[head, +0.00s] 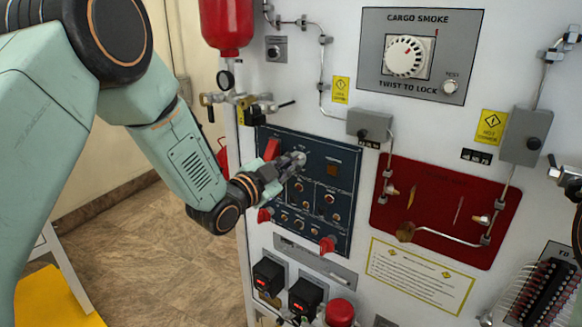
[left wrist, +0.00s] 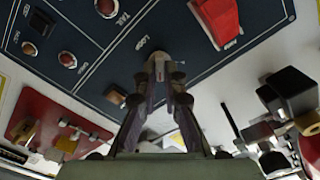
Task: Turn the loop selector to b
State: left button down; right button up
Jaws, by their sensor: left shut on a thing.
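The loop selector (left wrist: 158,57) is a small grey knob on the dark blue panel, beside the label "Loop" in the left wrist view. In the head view the knob (head: 299,157) shows at the panel's upper part. My left gripper (head: 289,162) reaches it from the left and is shut on it; both fingertips meet at the knob in the left wrist view (left wrist: 160,72). The fingers hide much of the knob, and I cannot tell which letter it points to. My right gripper is not in view.
A red switch guard (head: 272,149) sits close to the left of the gripper. Several small knobs fill the blue panel (head: 343,200), with red levers (head: 327,244) at its lower edge. A brass valve (head: 245,103) projects above left. A red panel (head: 440,190) with pipes lies right.

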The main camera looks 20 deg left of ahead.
pick_arm(q)
jog(key=shift+m, duration=0.5)
jog(key=c, duration=1.4)
grip_release()
jog(key=shift+w, duration=0.2)
jog(key=shift+c, duration=0.2)
jog(key=shift+s, duration=0.25)
jog(key=v, duration=1.2)
jog(key=shift+w, duration=0.2)
